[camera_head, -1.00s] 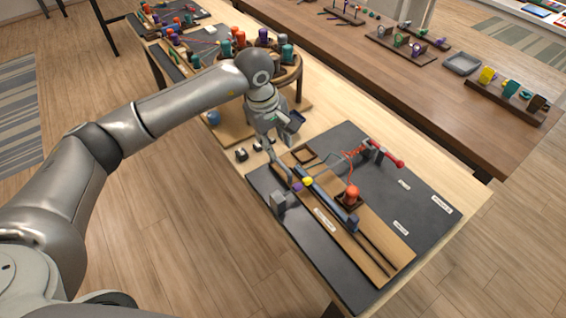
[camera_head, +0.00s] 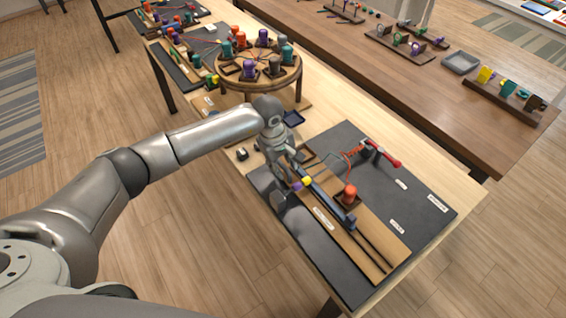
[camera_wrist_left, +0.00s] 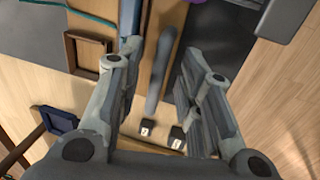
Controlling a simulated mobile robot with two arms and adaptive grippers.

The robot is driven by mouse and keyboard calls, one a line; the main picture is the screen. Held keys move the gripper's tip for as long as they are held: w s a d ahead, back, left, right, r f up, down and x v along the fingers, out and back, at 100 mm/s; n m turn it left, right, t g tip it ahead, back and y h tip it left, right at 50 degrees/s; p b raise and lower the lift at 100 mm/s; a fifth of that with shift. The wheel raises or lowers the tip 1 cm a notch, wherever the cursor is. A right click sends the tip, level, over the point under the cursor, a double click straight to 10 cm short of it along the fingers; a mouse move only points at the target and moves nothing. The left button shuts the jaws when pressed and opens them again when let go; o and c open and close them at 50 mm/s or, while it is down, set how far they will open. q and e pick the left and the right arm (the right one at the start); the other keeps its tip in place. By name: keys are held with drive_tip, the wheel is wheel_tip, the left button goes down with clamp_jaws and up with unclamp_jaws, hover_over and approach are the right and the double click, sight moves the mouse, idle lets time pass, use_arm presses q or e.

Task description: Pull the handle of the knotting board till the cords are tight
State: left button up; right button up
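The knotting board (camera_head: 375,238) is a wooden base with dark rails on a dark mat. It carries a blue slide bar (camera_head: 328,203), an orange bobbin (camera_head: 349,192) and a yellow piece (camera_head: 307,182). A grey bar (camera_wrist_left: 164,70), which looks like the handle, stands between the spread fingers of my left gripper (camera_wrist_left: 160,62) in the left wrist view. The fingers show gaps on both sides of it. In the head view my left gripper (camera_head: 288,174) is at the board's far left end and hides part of it. My right gripper is not in view.
A red-gripped lever (camera_head: 386,157) with orange cord is at the mat's far side. A round stand (camera_head: 255,79) with coloured bobbins is behind my left arm. Small dark blocks (camera_wrist_left: 147,129) and a square frame (camera_wrist_left: 88,53) lie near the gripper. The mat's right part is mostly clear.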

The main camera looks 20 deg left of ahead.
use_arm(q)
clamp_jaws()
drive_tip(key=s+a, duration=0.1)
drive_tip(key=s, duration=0.1)
drive_tip(key=s+a, duration=0.1)
drive_tip(key=a, duration=0.1)
drive_tip(key=shift+s, duration=0.4)
unclamp_jaws()
drive_tip(key=shift+s+a, duration=0.1)
